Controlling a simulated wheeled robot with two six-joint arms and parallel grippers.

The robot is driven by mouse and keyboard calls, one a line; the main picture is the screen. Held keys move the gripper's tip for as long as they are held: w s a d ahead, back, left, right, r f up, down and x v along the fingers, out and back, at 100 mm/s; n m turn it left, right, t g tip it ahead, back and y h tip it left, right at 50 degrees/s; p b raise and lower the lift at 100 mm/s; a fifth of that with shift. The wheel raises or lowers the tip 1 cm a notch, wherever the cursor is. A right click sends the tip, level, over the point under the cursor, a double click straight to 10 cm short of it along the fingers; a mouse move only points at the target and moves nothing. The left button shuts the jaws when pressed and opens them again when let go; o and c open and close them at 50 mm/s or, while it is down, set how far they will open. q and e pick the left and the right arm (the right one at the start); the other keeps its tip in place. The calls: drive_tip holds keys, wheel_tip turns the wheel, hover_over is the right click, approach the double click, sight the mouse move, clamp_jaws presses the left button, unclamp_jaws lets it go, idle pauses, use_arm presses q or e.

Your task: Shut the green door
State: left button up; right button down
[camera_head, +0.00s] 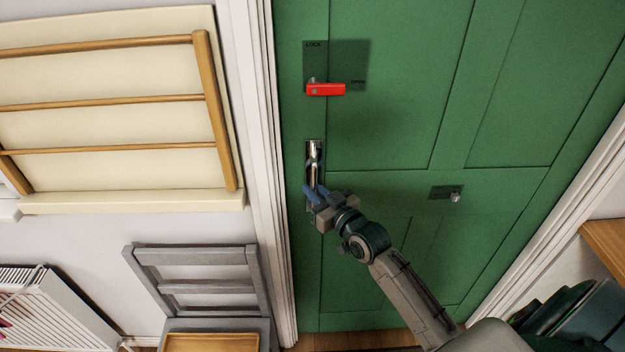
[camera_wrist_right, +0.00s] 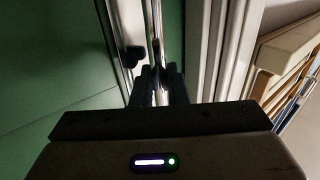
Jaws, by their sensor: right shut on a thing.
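The green door (camera_head: 390,130) fills the middle of the head view; it also shows at left in the wrist view (camera_wrist_right: 50,60). Its upright metal pull handle (camera_head: 314,158) is near the door's left edge. My right gripper (camera_head: 314,192) is shut on the lower part of the handle; its fingers (camera_wrist_right: 160,88) also close around the bar in the wrist view. Above it is a red latch lever (camera_head: 326,89) on a plate marked LOCK and OPEN, pointing toward OPEN. The door looks in or close to its frame; I cannot tell whether a small gap remains. My left gripper is not in view.
The white door frame (camera_head: 268,180) runs beside the handle. A wooden drying rack (camera_head: 125,195) is on the left wall. A grey chair (camera_head: 205,285) and white radiator (camera_head: 45,310) stand lower left. A small knob (camera_head: 455,197) is on the door's right.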

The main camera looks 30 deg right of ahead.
drive_tip(key=shift+s+f, duration=0.15)
drive_tip(key=shift+f, duration=0.25)
drive_tip(key=c, duration=1.6)
unclamp_jaws()
drive_tip(key=shift+s+a, duration=0.1)
drive_tip(key=shift+o, duration=0.5)
drive_tip(key=shift+s+a+r, duration=0.15)
drive_tip(key=shift+s+r, duration=0.1)
use_arm(q)
drive_tip(key=shift+w+r+p, duration=0.1)
drive_tip(key=shift+r+p, duration=0.75)
drive_tip(key=shift+p, duration=0.05)
use_arm(e)
drive_tip(key=s+d, duration=0.1)
drive_tip(key=s, duration=1)
drive_tip(key=shift+d+r, duration=0.2)
